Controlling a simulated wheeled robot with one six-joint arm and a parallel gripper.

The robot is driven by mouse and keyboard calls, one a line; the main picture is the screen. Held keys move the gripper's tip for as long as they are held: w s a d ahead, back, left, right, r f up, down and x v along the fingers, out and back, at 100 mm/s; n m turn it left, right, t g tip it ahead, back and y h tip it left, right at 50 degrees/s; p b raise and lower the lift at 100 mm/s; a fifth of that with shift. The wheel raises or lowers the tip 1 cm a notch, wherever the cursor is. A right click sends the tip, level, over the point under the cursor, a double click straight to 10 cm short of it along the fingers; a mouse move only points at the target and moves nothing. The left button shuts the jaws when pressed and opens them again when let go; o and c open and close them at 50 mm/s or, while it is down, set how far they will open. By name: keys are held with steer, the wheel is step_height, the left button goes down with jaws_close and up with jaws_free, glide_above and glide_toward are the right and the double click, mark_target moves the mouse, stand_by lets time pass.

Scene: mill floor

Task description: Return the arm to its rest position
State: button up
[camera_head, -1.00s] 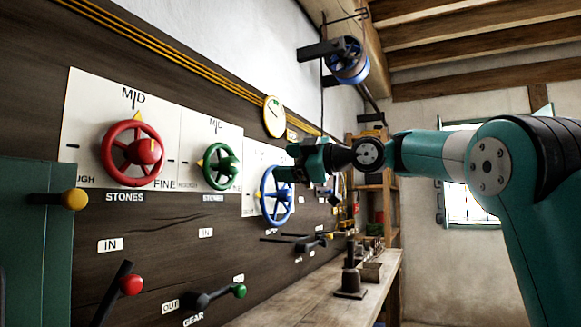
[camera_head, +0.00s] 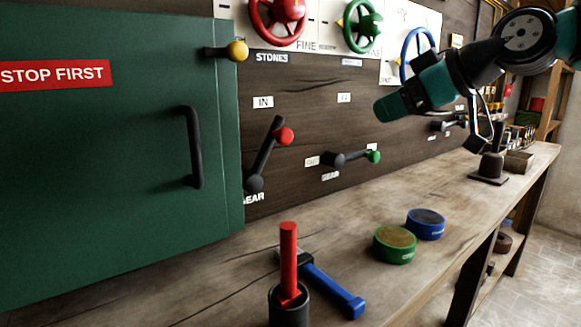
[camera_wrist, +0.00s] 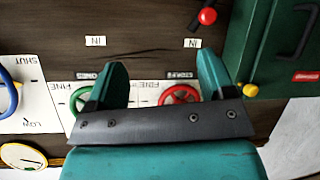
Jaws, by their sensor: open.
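My arm reaches in from the upper right of the head view. My teal gripper (camera_head: 392,104) points down and left, in front of the dark wall panel. In the wrist view my gripper (camera_wrist: 162,62) has its two teal fingers spread wide, with nothing between them. That view is upside down. The red handwheel (camera_wrist: 180,95) and green handwheel (camera_wrist: 80,100) show beyond the fingers, partly hidden. The blue handwheel (camera_head: 407,50) is behind my arm in the head view, clear of the fingers in the wrist view.
A green cabinet (camera_head: 100,190) juts out at left. A red-knobbed lever (camera_head: 265,155) and green-knobbed lever (camera_head: 345,158) stick out from the panel. The bench (camera_head: 350,250) holds a hammer (camera_head: 330,285), a cup (camera_head: 288,305) with a red stick, and green (camera_head: 394,245) and blue (camera_head: 426,224) tins.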

steer(key=s+a+f+m+g+h, duration=0.2)
steer(key=s+f+g, duration=0.3)
steer(key=s+f, duration=0.75)
steer(key=s+a+f+m+g+h, duration=0.15)
steer(key=s+f+g, duration=0.25)
steer(key=s+f, duration=0.85)
step_height(320, 180, up, 23)
steer(key=s+p, duration=0.2)
steer(key=p, duration=1.8)
steer(key=shift+d+r+m+h, duration=0.15)
steer(key=shift+r+m+h, duration=0.05)
steer(key=shift+m+h, duration=0.15)
steer(key=shift+s, duration=0.1)
